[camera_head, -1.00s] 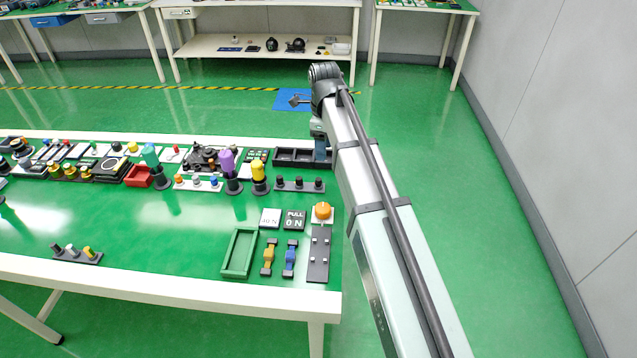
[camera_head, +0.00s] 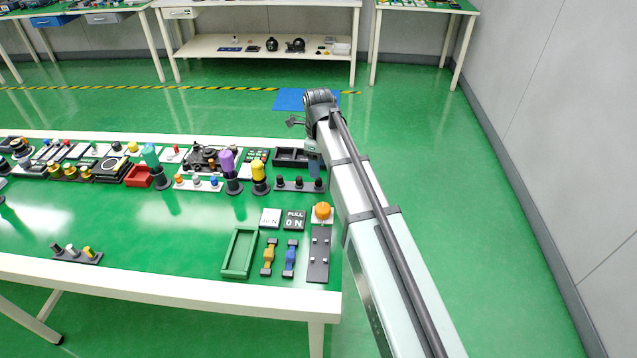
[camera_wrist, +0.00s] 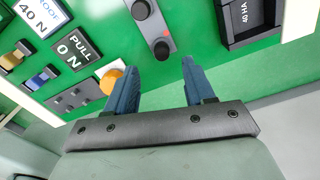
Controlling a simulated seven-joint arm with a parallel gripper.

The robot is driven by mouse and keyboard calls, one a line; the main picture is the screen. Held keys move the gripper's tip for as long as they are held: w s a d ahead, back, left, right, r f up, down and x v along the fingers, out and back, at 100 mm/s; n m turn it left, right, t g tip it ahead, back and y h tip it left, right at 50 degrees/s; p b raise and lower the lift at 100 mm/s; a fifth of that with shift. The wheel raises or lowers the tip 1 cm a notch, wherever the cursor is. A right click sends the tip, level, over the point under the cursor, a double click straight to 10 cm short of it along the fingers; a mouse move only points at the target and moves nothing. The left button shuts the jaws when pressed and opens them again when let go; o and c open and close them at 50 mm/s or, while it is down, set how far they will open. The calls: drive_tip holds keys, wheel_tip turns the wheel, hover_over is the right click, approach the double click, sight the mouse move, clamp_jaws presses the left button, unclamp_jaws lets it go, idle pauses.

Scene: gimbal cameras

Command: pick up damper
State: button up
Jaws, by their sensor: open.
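I cannot tell for sure which object is the damper. A yellow part (camera_head: 269,257) and a blue part (camera_head: 290,258), alike in shape, lie on the green table (camera_head: 150,235) near its front right corner; they also show at the left of the wrist view as a yellow part (camera_wrist: 15,58) and a blue part (camera_wrist: 42,78). My gripper (camera_wrist: 160,63) is open, its blue fingers apart with nothing between them. In the head view my gripper (camera_head: 314,168) hangs near the table's right edge, beyond both parts, by a black strip with knobs (camera_head: 298,185).
Near the right edge are an orange knob (camera_head: 322,211), a dark plate (camera_head: 318,262), two labelled squares, a green tray (camera_head: 229,252) and a black tray (camera_head: 290,152). Upright coloured cylinders, including a purple one (camera_head: 227,165), stand farther back. The table's middle is clear.

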sight(319, 183)
drive_tip(key=shift+w+f, duration=0.1)
drive_tip(key=shift+f, duration=2.5)
drive_tip(key=shift+c, duration=0.3)
clamp_jaws()
